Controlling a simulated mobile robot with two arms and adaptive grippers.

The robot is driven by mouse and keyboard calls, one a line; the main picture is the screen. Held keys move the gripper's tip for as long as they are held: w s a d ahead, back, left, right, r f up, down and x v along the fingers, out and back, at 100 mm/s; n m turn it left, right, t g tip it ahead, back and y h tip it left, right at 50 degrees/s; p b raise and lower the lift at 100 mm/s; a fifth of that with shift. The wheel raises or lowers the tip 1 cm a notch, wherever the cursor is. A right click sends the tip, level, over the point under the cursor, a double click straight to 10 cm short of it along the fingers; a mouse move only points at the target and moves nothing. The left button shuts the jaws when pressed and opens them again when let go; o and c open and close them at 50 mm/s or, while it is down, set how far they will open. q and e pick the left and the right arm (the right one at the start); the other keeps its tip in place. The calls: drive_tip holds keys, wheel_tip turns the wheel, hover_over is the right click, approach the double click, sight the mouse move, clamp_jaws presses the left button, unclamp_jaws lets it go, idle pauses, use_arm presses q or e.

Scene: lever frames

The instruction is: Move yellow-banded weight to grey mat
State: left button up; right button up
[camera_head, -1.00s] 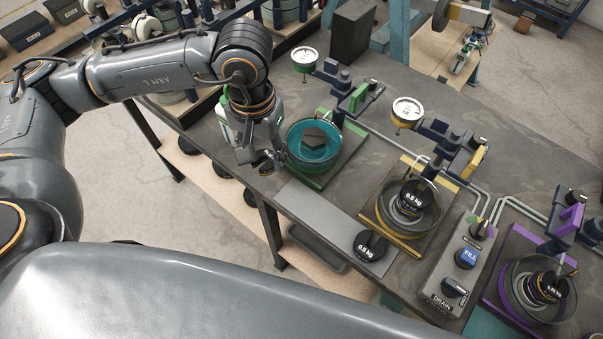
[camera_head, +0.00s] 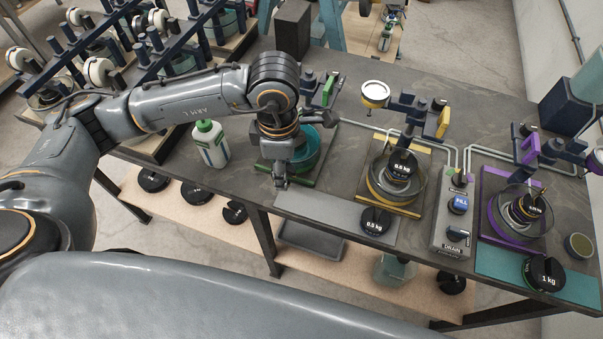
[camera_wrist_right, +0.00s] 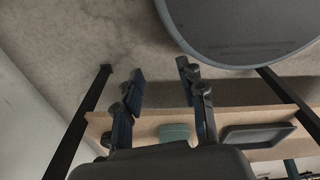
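A black 0.5 kg weight (camera_head: 401,166) stands in the round clear basin of the yellow-framed station (camera_head: 366,200). Another black 0.5 kg weight (camera_head: 377,221) is on the grey mat (camera_head: 318,209), at its right end. I cannot clearly make out a yellow band on either. My left gripper (camera_head: 281,184) points down at the front edge of the green station, left of the mat and apart from both weights. Its fingers are too small to tell open from shut. My right gripper (camera_wrist_right: 160,72) is open and empty in the right wrist view, with floor and a low shelf beyond.
The left arm partly hides the teal basin (camera_head: 306,150). A white bottle (camera_head: 210,143) stands left of it. A control box (camera_head: 453,225), a purple station (camera_head: 486,195) and a 1 kg weight (camera_head: 543,273) on a teal mat (camera_head: 495,263) are to the right.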

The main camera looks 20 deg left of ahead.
use_arm(q)
drive_tip(key=d+n, duration=0.1)
drive_tip(key=n, duration=0.4)
drive_tip(key=d+f+n+p, duration=0.1)
drive_tip(key=n, duration=0.5)
drive_tip(key=d+f+n, duration=0.1)
drive_tip(key=n, duration=0.5)
drive_tip(key=shift+w+d, duration=0.1)
drive_tip(key=shift+d+f+n+p, duration=0.2)
drive_tip(key=shift+n+p, duration=0.1)
drive_tip(key=shift+n, duration=0.9)
drive_tip(key=shift+f+n, duration=0.25)
drive_tip(key=shift+n, duration=0.05)
drive_tip(key=shift+f+b, duration=0.6)
drive_tip(key=shift+f, duration=0.05)
wheel_tip(320, 180, down, 3)
drive_tip(key=shift+r+b, duration=0.2)
drive_tip(key=shift+b, duration=0.95)
use_arm(e)
drive_tip(key=shift+s+a+f, duration=0.2)
drive_tip(key=shift+s+f, duration=0.1)
drive_tip(key=shift+f, duration=0.15)
drive_tip(key=shift+s+a+f, duration=0.2)
drive_tip(key=shift+s+f, duration=0.1)
drive_tip(key=shift+f, duration=0.15)
drive_tip(key=shift+a, duration=0.15)
